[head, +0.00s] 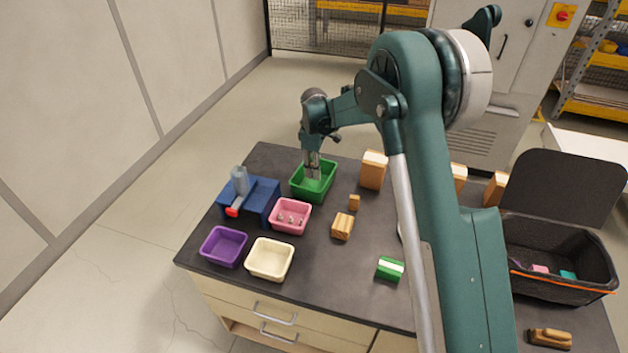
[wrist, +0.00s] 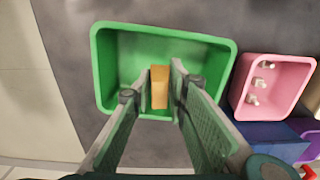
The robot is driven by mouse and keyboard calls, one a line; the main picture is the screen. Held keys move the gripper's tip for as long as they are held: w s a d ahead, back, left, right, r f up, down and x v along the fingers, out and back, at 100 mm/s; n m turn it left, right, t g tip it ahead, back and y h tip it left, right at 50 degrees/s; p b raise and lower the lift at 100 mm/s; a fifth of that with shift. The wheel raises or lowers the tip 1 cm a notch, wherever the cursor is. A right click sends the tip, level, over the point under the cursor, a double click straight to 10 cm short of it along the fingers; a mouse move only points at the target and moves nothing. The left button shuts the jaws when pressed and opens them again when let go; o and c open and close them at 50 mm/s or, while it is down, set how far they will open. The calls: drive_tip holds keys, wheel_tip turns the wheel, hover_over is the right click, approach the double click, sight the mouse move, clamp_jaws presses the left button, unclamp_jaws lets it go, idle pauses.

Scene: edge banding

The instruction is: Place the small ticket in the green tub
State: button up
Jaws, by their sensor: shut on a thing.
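The green tub (head: 327,185) stands at the back left of the dark worktop. My gripper (head: 312,175) points down over it, with its fingertips at or inside the opening. In the wrist view the tub (wrist: 220,60) lies under the fingers. My gripper (wrist: 160,88) is shut on the small ticket (wrist: 160,92), a flat orange-tan piece between the fingertips. I cannot tell whether the ticket touches the tub floor. In the head view the fingers hide the ticket.
A pink tub (head: 290,216) holding small pieces stands close by, with purple (head: 224,246) and cream (head: 270,259) tubs in front. A blue stand (head: 262,196) is left. Wooden blocks (head: 343,226) lie to the right. A black crate (head: 560,285) is far right.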

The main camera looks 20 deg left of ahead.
sight(314, 186)
drive_tip(key=shift+f, duration=0.6)
drive_tip(key=shift+f, duration=0.1)
drive_tip(key=shift+f, duration=1.8)
drive_tip(key=shift+f+b, duration=0.2)
drive_tip(key=shift+b, duration=0.1)
drive_tip(key=o, duration=0.7)
drive_tip(key=shift+r, duration=0.2)
wheel_tip(314, 186, up, 12)
drive_tip(key=shift+p, duration=0.55)
